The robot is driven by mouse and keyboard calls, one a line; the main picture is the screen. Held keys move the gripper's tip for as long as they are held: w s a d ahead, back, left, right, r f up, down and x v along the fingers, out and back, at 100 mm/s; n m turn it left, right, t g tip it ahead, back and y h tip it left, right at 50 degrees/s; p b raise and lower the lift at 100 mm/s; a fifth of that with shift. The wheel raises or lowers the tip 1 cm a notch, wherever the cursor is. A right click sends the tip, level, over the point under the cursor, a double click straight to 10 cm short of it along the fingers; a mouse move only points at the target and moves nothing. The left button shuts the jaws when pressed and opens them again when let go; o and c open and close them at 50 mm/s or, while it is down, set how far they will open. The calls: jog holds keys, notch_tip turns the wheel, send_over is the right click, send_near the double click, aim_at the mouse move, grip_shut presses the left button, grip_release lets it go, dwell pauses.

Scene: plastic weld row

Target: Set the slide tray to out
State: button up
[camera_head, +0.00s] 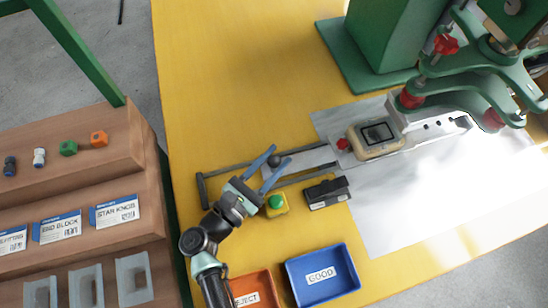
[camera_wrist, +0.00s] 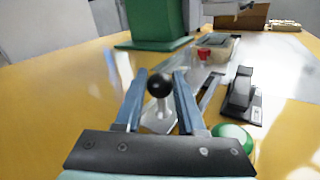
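The slide tray (camera_head: 312,158) is a grey plate between two dark rails on the yellow table. Its upright post with a black ball knob (camera_head: 274,160) stands at the left end. A beige device with a dark screen (camera_head: 376,137) sits at the other end, near the green machine. My gripper (camera_head: 281,155) is at the knob, its blue fingers spread. In the wrist view the knob (camera_wrist: 159,86) shows between the open fingers (camera_wrist: 160,73), with the post below it. I cannot tell whether a finger touches it.
A green button on a yellow box (camera_head: 276,203) and a black block (camera_head: 327,192) stand close beside the rail. A blue GOOD bin (camera_head: 322,275) and orange REJECT bin (camera_head: 253,289) lie at the front. The rail's end bar (camera_head: 202,189) is at left. Table behind is clear.

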grip_shut()
dwell(1.0)
jog(key=a+b, duration=0.1)
jog(key=a, duration=0.1)
jog(key=s+a+b, duration=0.1)
jog(key=shift+s+a+f+b, duration=0.1)
jog(key=shift+a+f+b, duration=0.05)
jog(key=shift+a+b, duration=0.2)
jog(key=shift+s+a, duration=0.1)
jog(key=shift+a, duration=0.15)
jog(key=o, duration=0.6)
grip_release()
